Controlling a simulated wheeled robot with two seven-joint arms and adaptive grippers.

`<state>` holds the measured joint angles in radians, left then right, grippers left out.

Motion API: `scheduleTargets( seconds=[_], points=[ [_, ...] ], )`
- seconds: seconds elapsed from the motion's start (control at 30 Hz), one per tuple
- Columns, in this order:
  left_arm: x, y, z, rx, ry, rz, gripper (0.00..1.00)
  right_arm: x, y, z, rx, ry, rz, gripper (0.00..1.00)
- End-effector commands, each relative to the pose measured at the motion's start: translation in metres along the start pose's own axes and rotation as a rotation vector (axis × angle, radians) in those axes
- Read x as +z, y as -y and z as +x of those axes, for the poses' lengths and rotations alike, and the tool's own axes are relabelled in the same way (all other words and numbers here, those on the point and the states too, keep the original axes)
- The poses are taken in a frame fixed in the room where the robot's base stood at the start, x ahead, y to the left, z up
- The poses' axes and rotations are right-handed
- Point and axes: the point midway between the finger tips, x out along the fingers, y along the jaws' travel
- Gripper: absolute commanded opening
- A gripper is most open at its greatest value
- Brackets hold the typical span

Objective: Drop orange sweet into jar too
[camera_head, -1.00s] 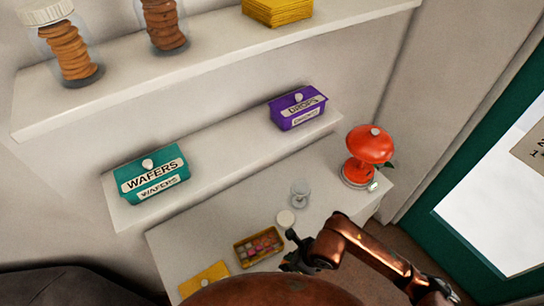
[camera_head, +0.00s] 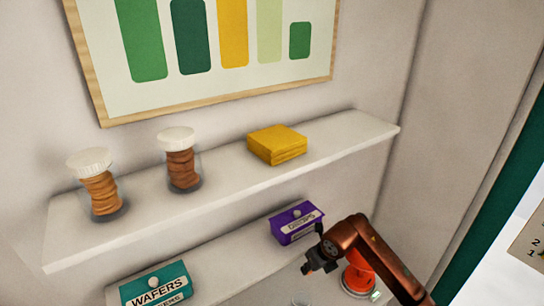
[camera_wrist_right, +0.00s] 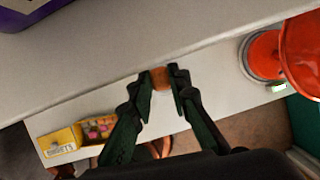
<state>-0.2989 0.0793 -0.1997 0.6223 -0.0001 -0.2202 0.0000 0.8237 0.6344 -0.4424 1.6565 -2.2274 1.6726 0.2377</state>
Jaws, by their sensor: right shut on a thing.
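My right gripper (camera_head: 313,262) is raised near the purple box in the head view. In the right wrist view its fingers (camera_wrist_right: 161,84) are shut on a small orange-brown sweet (camera_wrist_right: 160,77) at their tips. A small clear glass jar (camera_head: 300,301) shows only as a rim at the bottom edge of the head view, below the gripper. I cannot make the jar out in the wrist view. My left gripper is not in view.
The purple box (camera_head: 297,224) and teal wafers box (camera_head: 157,288) stand on the lower shelf. Biscuit jars and yellow napkins (camera_head: 277,144) are on the upper shelf. A red domed object (camera_wrist_right: 302,52) stands right. A sweets tray (camera_wrist_right: 79,152) is lower left in the wrist view.

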Motion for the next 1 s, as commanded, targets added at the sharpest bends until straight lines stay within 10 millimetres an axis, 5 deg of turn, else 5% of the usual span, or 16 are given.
scheduleTargets(
  seconds=[0.6,0.93,1.0],
  points=[
    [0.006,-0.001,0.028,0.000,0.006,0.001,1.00,-0.022,0.000,0.053,0.002,-0.001,0.001,0.07],
    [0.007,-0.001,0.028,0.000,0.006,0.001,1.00,-0.023,0.001,0.056,0.000,0.000,0.000,0.07],
    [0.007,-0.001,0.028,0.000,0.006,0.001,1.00,-0.023,0.001,0.055,0.000,-0.001,0.000,0.21]
  ],
)
